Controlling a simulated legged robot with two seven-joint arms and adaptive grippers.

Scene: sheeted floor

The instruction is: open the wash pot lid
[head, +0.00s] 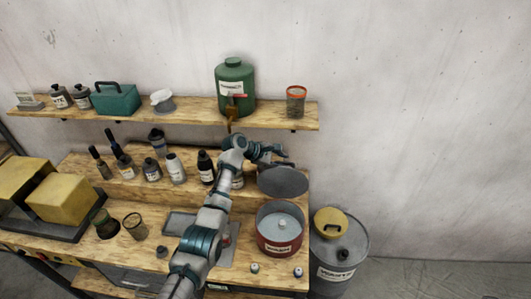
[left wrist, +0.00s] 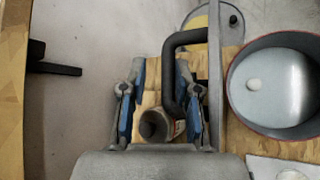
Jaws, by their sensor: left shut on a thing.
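The red wash pot (head: 279,247) with a pale label stands at the right end of the bench. Its top is uncovered, showing grey contents with a pale round spot; it also shows in the left wrist view (left wrist: 233,104). The round dark grey lid (head: 283,181) is off the pot, tilted up behind its rim. In the left wrist view the lid (left wrist: 215,75) is nearly edge-on, with its black handle (left wrist: 168,75) reaching between the fingers. My left gripper (head: 276,154), also in the left wrist view (left wrist: 158,95), is shut on this handle. My right gripper is not in view.
A shelf (head: 190,112) above holds a green canister (head: 234,88) and jars. Several bottles (head: 175,168) stand on the bench's raised back ledge. A grey drum (head: 340,262) with a yellow top piece (head: 330,222) stands right of the bench. The wall at right is bare.

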